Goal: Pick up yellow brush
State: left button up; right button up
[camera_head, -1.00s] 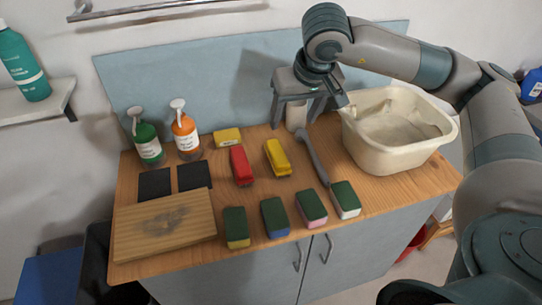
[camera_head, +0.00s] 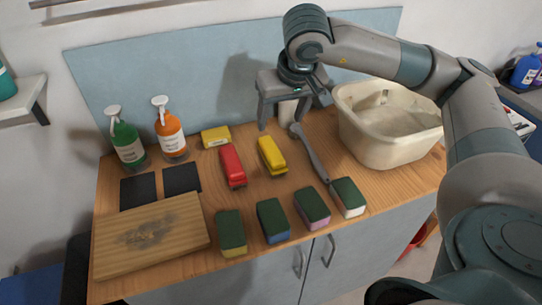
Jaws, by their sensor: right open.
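The yellow brush (camera_head: 272,156) lies on the wooden counter, right of a red brush (camera_head: 232,166) of similar shape. My right gripper (camera_head: 293,113) points down above the back of the counter, behind and slightly right of the yellow brush. Its two fingers are spread apart, and it is not touching the brush. A pale object, partly hidden, shows between the fingers. My left gripper is not in view.
A cream basin (camera_head: 390,125) stands at the right, with a dark-handled tool (camera_head: 311,155) beside it. Several sponges (camera_head: 273,220) line the front. A wooden board (camera_head: 150,236), dark pads (camera_head: 181,178), a yellow box (camera_head: 215,137) and green (camera_head: 127,146) and orange bottles (camera_head: 170,136) occupy the left.

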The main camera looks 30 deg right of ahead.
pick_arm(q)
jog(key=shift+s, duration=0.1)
pick_arm(e)
jog(key=shift+f, duration=0.1)
jog(key=p, duration=0.2)
send_near(271, 148)
jog(key=p+x, duration=0.2)
jog(key=x, duration=0.3)
jog(key=shift+d, duration=0.1)
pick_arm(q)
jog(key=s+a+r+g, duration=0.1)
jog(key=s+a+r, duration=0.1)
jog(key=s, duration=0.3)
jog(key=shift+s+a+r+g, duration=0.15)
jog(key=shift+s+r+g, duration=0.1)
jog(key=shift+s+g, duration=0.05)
pick_arm(e)
jog(key=shift+w+f, duration=0.15)
jog(key=shift+f, duration=0.2)
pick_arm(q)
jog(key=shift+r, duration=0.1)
